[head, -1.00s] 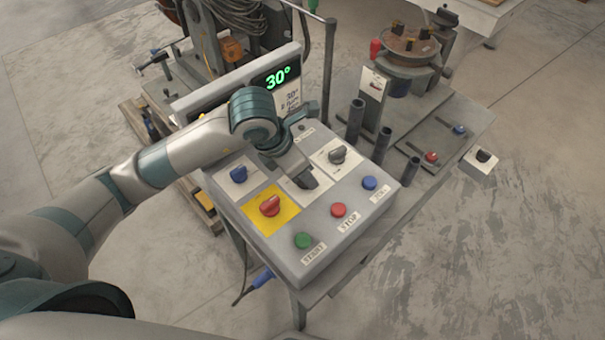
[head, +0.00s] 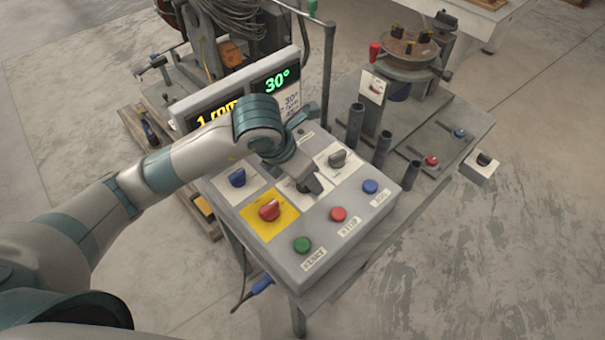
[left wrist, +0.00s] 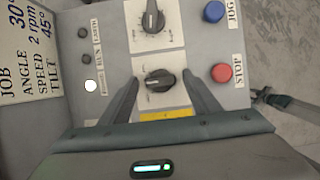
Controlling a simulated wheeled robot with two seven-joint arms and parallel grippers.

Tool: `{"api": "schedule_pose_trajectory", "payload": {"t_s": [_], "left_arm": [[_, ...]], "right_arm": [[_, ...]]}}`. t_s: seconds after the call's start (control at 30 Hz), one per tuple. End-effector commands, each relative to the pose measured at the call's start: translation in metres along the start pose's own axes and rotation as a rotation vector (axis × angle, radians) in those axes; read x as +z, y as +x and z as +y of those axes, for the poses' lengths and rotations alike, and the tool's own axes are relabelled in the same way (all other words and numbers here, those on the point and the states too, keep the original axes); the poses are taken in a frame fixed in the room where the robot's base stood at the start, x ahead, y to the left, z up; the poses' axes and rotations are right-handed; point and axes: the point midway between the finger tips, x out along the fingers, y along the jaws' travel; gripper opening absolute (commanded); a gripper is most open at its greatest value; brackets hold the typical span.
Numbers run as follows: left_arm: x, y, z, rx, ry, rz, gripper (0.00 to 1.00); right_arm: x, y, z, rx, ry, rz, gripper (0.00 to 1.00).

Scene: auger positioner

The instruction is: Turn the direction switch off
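My left gripper (head: 314,189) is over the control box (head: 298,262), at its middle switch. The left wrist view shows its fingers (left wrist: 161,80) open on either side of a black knob (left wrist: 159,80) on a white plate, with gaps between. The knob's pointer lies roughly across the picture. Another black knob (head: 338,158) on a white plate sits beyond, also in the left wrist view (left wrist: 153,17). Plate labels are too small to read, so I cannot tell which is the direction switch. My right gripper is out of view.
START (head: 302,245), STOP (head: 338,214) and JOG (head: 370,186) buttons line the box's front. A display panel (head: 276,84) stands behind it. Upright dark posts (head: 382,147) stand right of the box. One round lamp (left wrist: 91,86) is lit white.

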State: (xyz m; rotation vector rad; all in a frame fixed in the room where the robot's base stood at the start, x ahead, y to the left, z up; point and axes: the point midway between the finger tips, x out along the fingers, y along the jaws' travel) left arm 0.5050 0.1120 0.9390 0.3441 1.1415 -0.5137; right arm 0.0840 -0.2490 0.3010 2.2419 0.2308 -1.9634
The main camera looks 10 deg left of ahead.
Motion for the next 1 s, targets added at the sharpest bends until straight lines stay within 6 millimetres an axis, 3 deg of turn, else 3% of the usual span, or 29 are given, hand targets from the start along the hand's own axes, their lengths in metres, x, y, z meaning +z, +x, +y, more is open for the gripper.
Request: {"api": "schedule_pose_trajectory", "payload": {"t_s": [0.27, 0.47, 0.67, 0.9, 1.0], "left_arm": [[0.000, -0.001, 0.000, -0.001, 0.001, 0.000, 0.57], [0.000, -0.014, 0.000, -0.001, 0.001, -0.002, 0.57], [0.001, -0.044, 0.000, 0.000, 0.002, -0.005, 0.57], [0.001, -0.093, 0.001, 0.002, 0.003, -0.005, 0.57], [0.001, -0.109, 0.001, 0.003, 0.004, -0.005, 0.57]], "right_arm": [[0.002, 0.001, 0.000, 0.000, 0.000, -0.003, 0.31], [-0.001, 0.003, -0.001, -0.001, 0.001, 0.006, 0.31], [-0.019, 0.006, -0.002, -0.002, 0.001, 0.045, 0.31], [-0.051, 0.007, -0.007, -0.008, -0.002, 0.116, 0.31], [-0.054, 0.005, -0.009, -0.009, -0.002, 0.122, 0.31]]}}
